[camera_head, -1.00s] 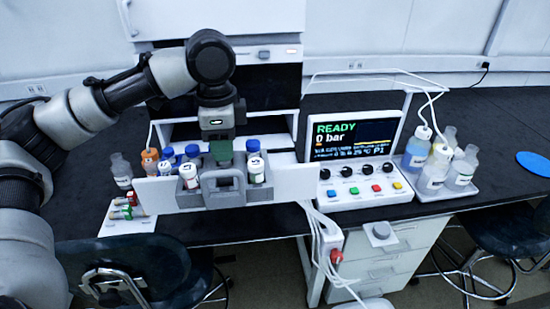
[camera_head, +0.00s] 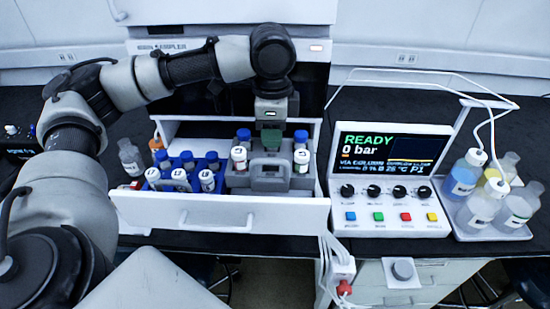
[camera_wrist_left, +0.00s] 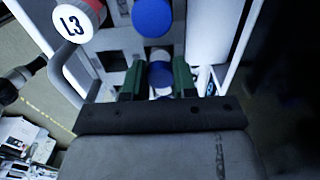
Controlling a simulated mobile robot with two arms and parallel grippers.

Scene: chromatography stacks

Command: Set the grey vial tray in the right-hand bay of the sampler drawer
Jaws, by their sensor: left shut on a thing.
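The grey vial tray (camera_head: 268,183) carries several vials with blue and white caps. It is in the right-hand part of the open sampler drawer (camera_head: 225,214), behind the drawer front. Whether the tray touches the bay floor cannot be told. In the left wrist view, the green fingers (camera_wrist_left: 157,80) stand over the tray, with a vial marked L3 (camera_wrist_left: 74,22) and blue caps near them. A blue tray (camera_head: 187,182) with several vials fills the left bay. My right gripper is not in view.
The sampler housing (camera_head: 318,48) stands behind the drawer. A control panel (camera_head: 390,190) reading READY stands close on the right, with a bottle tray (camera_head: 490,228) beyond it. Loose bottles (camera_head: 130,157) stand left of the drawer. Tubes hang below the drawer's right end.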

